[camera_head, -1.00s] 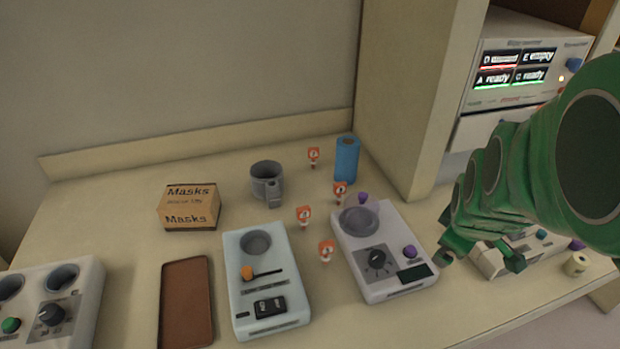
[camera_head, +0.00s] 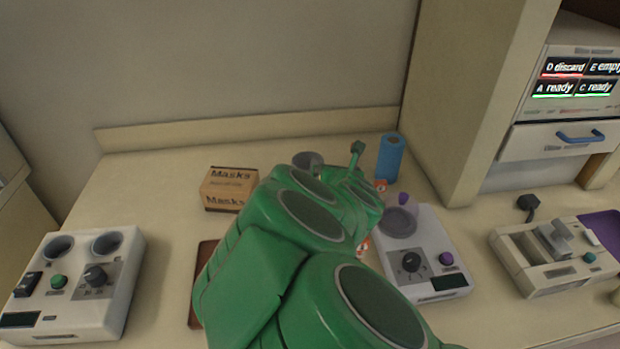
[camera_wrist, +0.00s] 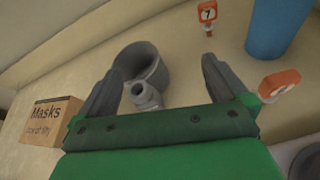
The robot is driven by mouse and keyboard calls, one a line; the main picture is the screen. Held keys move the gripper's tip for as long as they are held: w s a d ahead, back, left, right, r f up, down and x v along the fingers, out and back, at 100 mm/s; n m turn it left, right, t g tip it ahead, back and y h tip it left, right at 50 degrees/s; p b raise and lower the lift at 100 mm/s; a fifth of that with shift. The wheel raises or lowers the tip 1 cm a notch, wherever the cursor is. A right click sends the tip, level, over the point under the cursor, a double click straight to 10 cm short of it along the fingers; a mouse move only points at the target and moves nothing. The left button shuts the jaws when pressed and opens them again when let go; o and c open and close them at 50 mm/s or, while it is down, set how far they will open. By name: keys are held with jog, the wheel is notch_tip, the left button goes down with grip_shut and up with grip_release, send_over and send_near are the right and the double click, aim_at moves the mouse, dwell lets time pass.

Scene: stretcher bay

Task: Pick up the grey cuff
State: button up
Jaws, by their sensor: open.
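The grey cuff (camera_wrist: 146,66) is a short, round, hollow grey ring with a small stub on its side, standing on the counter. In the wrist view it lies ahead of my gripper (camera_wrist: 160,82), between the lines of the two fingers, closer to the left one. The stub points back toward the palm. My gripper is open and empty. In the head view only the top of the grey cuff (camera_head: 307,160) shows; my green arm hides the rest and most of the gripper.
A masks box (camera_head: 229,189) stands left of the cuff, a blue cylinder (camera_head: 390,158) right. Small orange-topped tags, one numbered (camera_wrist: 207,13), stand close by. A white device with a purple knob (camera_head: 425,262) is front right. The back wall is close behind.

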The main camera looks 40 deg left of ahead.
aim_at(309, 175)
jog(key=s+a+f+n, duration=0.1)
jog(key=a, duration=0.1)
jog(key=s+a+f+n, duration=0.2)
jog(key=shift+f+g+y, duration=0.1)
jog(key=shift+g+y, duration=0.3)
jog(key=shift+f+n, duration=0.1)
jog(key=shift+n, duration=0.2)
jog(key=shift+x, duration=2.4)
jog(key=c, duration=0.9)
